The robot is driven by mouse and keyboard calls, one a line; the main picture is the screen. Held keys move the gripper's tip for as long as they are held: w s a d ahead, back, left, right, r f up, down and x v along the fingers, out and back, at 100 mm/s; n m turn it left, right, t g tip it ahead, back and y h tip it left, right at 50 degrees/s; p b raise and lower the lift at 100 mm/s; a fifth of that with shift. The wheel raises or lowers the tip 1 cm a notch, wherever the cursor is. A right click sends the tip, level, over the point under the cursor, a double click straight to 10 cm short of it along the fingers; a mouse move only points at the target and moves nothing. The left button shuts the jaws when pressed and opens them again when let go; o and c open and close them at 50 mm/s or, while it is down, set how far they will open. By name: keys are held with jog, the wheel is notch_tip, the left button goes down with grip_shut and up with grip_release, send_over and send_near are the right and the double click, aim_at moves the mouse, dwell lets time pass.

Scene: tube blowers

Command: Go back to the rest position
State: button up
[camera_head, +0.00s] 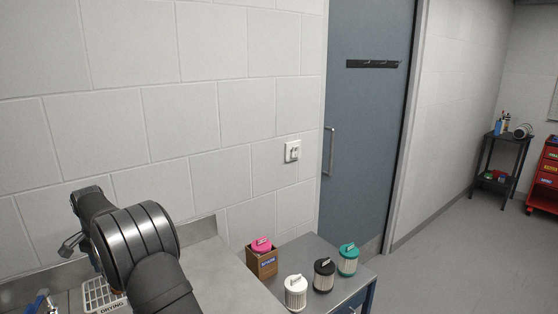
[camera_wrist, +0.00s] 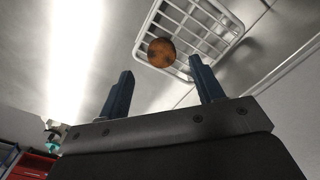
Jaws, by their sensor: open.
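My gripper (camera_wrist: 161,65) shows in the wrist view with its two blue fingers wide apart and nothing between them. In the head view my arm stands at the lower left, and it hides most of the gripper. A white slatted rack (camera_wrist: 226,18) lies beyond the fingertips in the wrist view, with a round orange-brown thing (camera_wrist: 161,52) at it. I cannot tell how far the fingers are from either. The rack (camera_head: 92,296), marked "DRYING", also shows at the lower left of the head view, partly behind my arm.
A pink-topped filter (camera_head: 261,244) sits in a brown box (camera_head: 262,264) on the grey counter. White (camera_head: 296,293), black (camera_head: 324,276) and teal (camera_head: 348,260) filters stand to its right. A block wall (camera_head: 200,110) rises behind. A blue door (camera_head: 365,130) is at the centre right.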

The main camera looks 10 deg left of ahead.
notch_tip(320, 180, down, 6)
jog(key=shift+r, duration=0.15)
notch_tip(320, 180, up, 4)
jog(key=w+d+r, duration=0.4)
jog(key=d+r, duration=0.3)
jog(key=d, duration=0.4)
jog(key=w+d+f+m+t, duration=0.15)
jog(key=w+d, duration=0.25)
jog(key=d, duration=0.5)
jog(key=w+d+f+m+h, duration=0.1)
jog(key=w+d+f, duration=0.25)
jog(key=d, duration=0.55)
jog(key=w+d+f+m+t, duration=0.1)
jog(key=w+d, duration=0.4)
jog(key=d, duration=0.3)
jog(key=s+d+f+h, duration=0.1)
jog(key=d+f, duration=0.2)
jog(key=d, duration=0.6)
jog(key=d+f, duration=0.2)
jog(key=d, duration=0.7)
notch_tip(320, 180, down, 7)
jog(key=s+d+n+t, duration=0.1)
jog(key=s+n+t, duration=0.1)
jog(key=shift+s+d+t, duration=0.25)
jog(key=shift+d+t, duration=0.1)
jog(key=shift+d, duration=0.05)
jog(key=shift+n, duration=0.25)
